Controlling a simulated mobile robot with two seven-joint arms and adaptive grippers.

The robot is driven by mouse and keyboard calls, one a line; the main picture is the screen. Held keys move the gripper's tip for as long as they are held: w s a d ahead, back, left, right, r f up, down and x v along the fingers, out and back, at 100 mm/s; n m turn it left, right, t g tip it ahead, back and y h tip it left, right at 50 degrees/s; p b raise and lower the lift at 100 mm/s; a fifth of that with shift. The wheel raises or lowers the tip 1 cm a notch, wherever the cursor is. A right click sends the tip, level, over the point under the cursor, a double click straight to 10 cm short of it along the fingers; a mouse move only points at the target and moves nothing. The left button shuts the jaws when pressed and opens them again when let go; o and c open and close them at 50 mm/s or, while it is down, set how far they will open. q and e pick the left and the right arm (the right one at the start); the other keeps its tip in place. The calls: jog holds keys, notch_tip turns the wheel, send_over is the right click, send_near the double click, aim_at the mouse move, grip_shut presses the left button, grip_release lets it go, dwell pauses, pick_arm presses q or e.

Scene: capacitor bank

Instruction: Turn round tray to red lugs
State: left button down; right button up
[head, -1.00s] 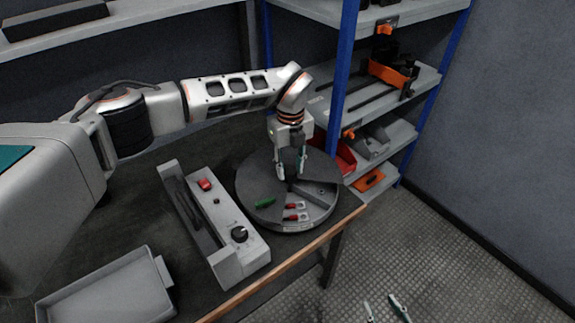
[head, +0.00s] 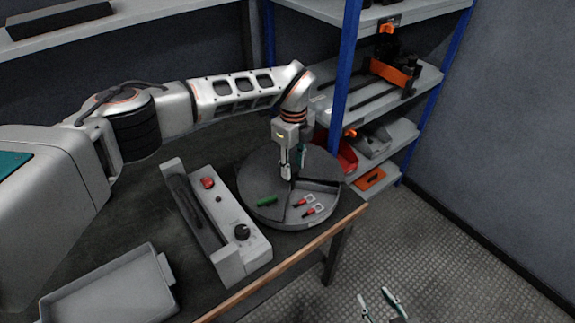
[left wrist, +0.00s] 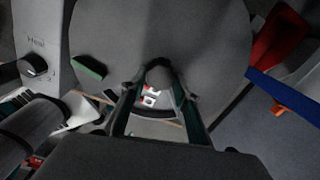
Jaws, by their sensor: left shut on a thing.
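The round tray (head: 262,175) is a grey disc on the bench; it fills the left wrist view too (left wrist: 205,40). A wedge-shaped opening at its front right shows two red lugs (head: 309,205) with pale ring ends. A green marker (head: 267,201) lies at the opening's left side. My left gripper (head: 290,175) points down over the tray's middle. In the left wrist view its fingers are shut on the tray's central knob (left wrist: 160,76). My right gripper (head: 376,294) is at the bottom edge, empty, its fingers apart, above the floor.
A grey control box (head: 236,255) with a red button and black dial stands left of the tray. An empty grey bin (head: 112,290) sits at the bench's front left. Blue-posted shelves (head: 352,60) stand close behind the tray. The floor at right is clear.

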pick_arm(q)
jog(key=shift+n, duration=0.3)
dwell(0.4)
jog(key=c, duration=1.5)
grip_release()
jog(key=shift+r, duration=0.1)
notch_tip(320, 180, up, 12)
jog(key=shift+f, duration=0.1)
